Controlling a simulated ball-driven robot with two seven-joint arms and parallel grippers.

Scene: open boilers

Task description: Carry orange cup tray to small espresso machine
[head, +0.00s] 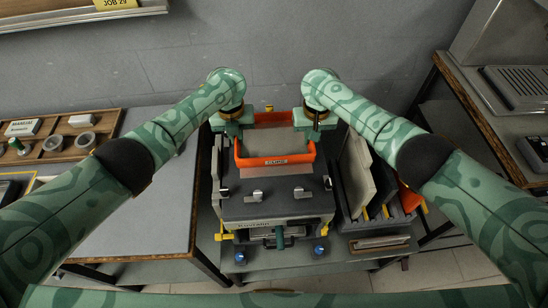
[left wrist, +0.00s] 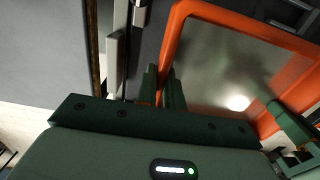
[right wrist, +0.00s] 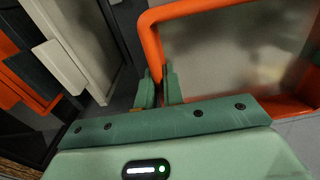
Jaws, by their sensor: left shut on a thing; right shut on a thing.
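The orange cup tray (head: 275,160) has a labelled front wall and is at the middle of the head view, over the back of a dark machine (head: 275,202). I cannot tell whether it rests on that machine or hangs just above it. My left gripper (head: 233,132) is shut on the tray's left wall; the wall also shows between the fingers in the left wrist view (left wrist: 165,93). My right gripper (head: 315,130) is shut on the right wall; the tray rim also shows in the right wrist view (right wrist: 152,40). The tray's grey floor looks empty.
A grey bench (head: 150,220) with a wooden organiser (head: 68,150) stands at the left. Upright panels (head: 357,172) in a rack stand close to the right of the machine. Another bench with a grilled metal unit (head: 515,88) is at the far right. A shelf (head: 60,18) hangs upper left.

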